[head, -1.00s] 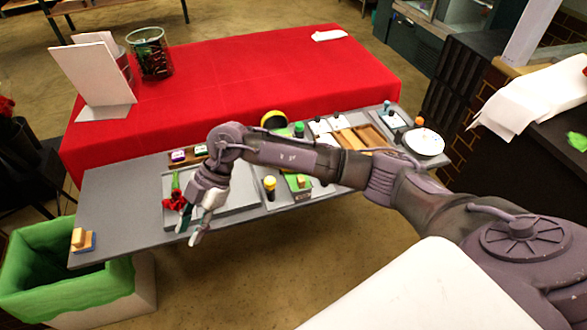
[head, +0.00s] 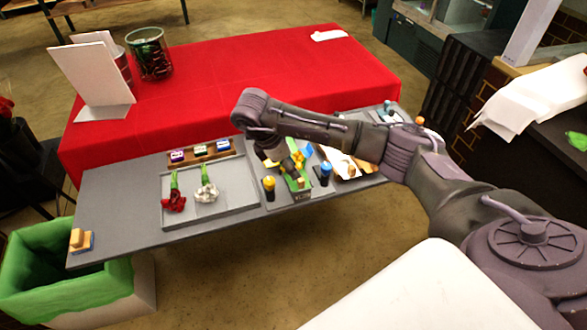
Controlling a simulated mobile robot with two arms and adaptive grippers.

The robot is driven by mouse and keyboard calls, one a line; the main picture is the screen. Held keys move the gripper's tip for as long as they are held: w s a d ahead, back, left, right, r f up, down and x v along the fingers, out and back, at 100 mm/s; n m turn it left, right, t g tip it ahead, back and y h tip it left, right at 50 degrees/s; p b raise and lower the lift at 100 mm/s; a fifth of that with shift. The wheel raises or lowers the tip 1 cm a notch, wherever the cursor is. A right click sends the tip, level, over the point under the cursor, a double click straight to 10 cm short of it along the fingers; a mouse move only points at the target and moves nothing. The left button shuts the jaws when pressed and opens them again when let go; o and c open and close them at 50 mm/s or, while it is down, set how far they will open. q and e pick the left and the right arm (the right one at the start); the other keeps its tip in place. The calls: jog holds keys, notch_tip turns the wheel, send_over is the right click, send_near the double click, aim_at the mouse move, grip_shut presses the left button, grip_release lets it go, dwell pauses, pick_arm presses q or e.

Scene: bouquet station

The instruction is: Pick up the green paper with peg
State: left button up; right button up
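The green paper (head: 303,190) stands in a small holder on the right part of the grey table, with a tan peg (head: 299,181) at its front. My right gripper (head: 288,163) points down just behind and above the green paper. Its fingers are dark, small and partly mixed with yellow and blue things behind, so I cannot tell whether they are open or touch the paper. My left gripper is not in view.
A grey tray (head: 235,211) holds a red flower (head: 174,201) and a white flower (head: 207,192). A yellow-capped bottle (head: 269,185) and a blue-capped bottle (head: 325,172) flank the green paper. A green-lined bin (head: 40,262) stands front left.

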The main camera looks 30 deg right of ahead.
aim_at(298, 180)
jog(key=x, duration=0.1)
jog(key=p+x, duration=0.1)
jog(key=x, duration=0.1)
jog(key=p+x, duration=0.1)
jog(key=x, duration=0.1)
jog(key=shift+a, duration=0.3)
jog(key=shift+f, duration=0.3)
grip_shut()
